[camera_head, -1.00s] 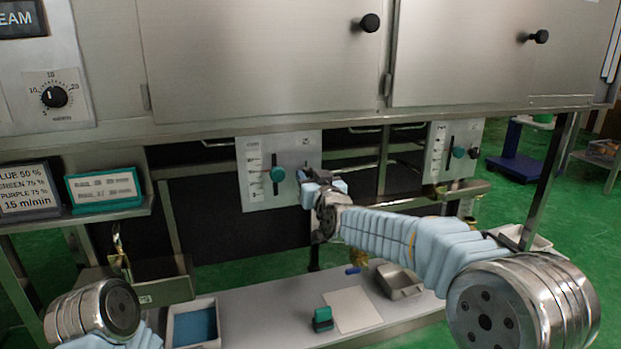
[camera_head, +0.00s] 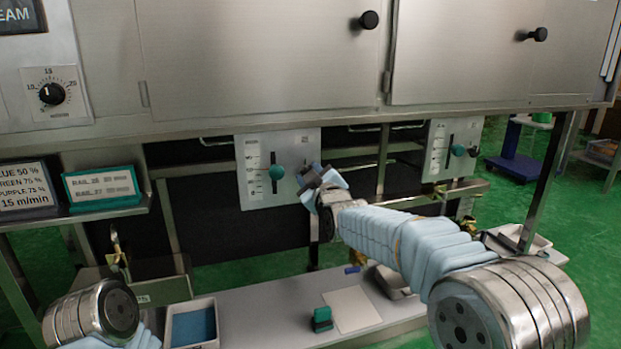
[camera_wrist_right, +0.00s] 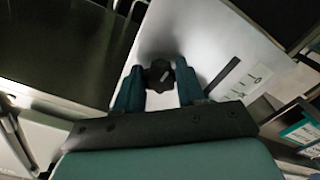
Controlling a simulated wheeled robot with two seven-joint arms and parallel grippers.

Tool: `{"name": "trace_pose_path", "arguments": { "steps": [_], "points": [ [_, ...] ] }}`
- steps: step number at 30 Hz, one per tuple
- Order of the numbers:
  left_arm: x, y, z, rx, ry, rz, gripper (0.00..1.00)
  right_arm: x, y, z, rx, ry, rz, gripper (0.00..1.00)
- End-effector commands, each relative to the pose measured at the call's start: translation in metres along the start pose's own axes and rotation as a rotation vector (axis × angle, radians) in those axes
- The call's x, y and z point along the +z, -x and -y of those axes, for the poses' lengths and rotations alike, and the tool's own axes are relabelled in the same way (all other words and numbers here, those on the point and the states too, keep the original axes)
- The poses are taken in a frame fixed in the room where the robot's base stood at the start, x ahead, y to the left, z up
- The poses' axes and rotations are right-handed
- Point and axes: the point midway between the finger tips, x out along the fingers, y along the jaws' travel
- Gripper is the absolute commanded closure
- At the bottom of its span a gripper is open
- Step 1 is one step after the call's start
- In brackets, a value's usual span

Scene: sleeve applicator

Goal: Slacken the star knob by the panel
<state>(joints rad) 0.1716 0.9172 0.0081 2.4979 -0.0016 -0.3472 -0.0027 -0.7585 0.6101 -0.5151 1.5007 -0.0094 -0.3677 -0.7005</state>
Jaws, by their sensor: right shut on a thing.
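The panel (camera_head: 257,192) is a pale plate under the cabinet, with a slot, printed scale marks and a round teal knob (camera_head: 277,172). The black star knob (camera_wrist_right: 160,75) stands on the panel face in the right wrist view, between the two teal fingers of my right gripper (camera_wrist_right: 159,84). The gripper is shut on the knob. In the head view my right gripper (camera_head: 311,176) is at the panel's right edge, tilted, and mostly hides the star knob. My left gripper is out of view; only part of its arm shows at the lower left.
A similar panel (camera_head: 437,160) with its own knobs is further right. The steel cabinet (camera_head: 260,60) overhangs both.

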Motion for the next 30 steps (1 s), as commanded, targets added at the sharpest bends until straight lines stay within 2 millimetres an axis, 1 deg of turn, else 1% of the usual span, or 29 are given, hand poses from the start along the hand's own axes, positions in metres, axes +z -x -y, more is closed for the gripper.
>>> {"name": "trace_pose_path", "arguments": {
  "steps": [1,16,17,21,22,30],
  "points": [
    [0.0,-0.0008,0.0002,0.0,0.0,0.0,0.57,0.0029,0.0,0.0029,-0.006,0.009,0.006,0.92],
    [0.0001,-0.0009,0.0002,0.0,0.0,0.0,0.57,0.0028,-0.0001,0.0027,-0.006,0.028,0.006,0.92],
    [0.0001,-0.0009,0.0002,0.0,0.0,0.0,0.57,0.0028,-0.0001,0.0027,-0.006,0.028,0.006,0.6],
    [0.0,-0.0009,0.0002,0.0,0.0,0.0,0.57,0.0021,-0.0001,0.0019,-0.004,0.027,0.005,0.39],
    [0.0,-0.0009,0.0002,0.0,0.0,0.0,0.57,0.0019,-0.0001,0.0018,-0.004,0.027,0.004,0.36],
    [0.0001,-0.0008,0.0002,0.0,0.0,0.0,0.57,0.0007,0.0008,0.0007,-0.002,0.026,0.002,0.36]
  ]
}}
